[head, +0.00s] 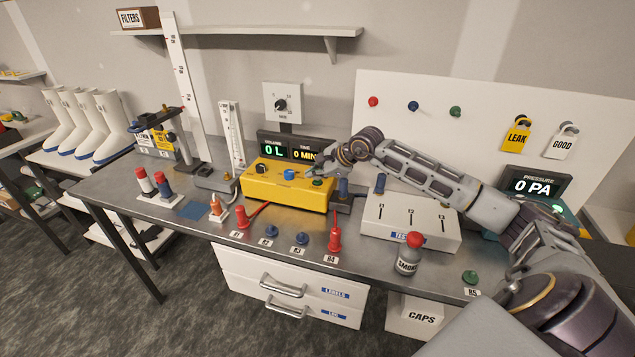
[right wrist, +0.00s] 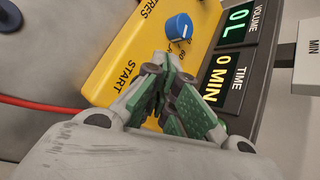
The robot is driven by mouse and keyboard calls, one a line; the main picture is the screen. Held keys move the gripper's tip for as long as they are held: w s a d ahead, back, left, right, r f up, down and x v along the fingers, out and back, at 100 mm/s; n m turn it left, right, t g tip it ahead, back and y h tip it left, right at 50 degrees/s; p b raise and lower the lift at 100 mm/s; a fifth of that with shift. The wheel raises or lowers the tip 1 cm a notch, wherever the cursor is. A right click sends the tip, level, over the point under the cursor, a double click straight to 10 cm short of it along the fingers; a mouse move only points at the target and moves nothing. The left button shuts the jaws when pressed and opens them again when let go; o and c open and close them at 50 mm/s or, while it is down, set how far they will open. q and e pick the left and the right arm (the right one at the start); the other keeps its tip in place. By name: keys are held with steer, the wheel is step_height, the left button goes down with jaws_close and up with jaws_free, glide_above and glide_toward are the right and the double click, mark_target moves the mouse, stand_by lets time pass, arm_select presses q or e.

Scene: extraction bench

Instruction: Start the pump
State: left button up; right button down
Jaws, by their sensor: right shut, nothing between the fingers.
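The yellow pump box (head: 285,189) stands on the bench, with a blue knob (head: 289,174) and a black knob (head: 262,169) on top. A small green button (head: 318,182) sits at its right end. My right gripper (head: 338,160) is shut and empty, just above that right end. In the right wrist view the shut fingers (right wrist: 165,92) are over the yellow box (right wrist: 112,68), beside the printed word START. The blue knob (right wrist: 179,27) is beyond the fingertips. My left gripper is not in view.
Displays behind the box read 0 L (head: 274,148) and 0 MIN (head: 304,155). A red hose (right wrist: 40,103) runs from the box. A white test box (head: 411,220) stands to the right. Red and blue items line the front edge, with a smoke bottle (head: 407,256) nearby.

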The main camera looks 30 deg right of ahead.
mark_target(316, 182)
steer(key=shift+f+b, duration=0.25)
steer(key=shift+b, duration=0.05)
stand_by(0.5)
stand_by(0.5)
steer(key=shift+r, duration=0.85)
steer(key=shift+r+p, duration=1.3)
steer(key=shift+r, duration=1.2)
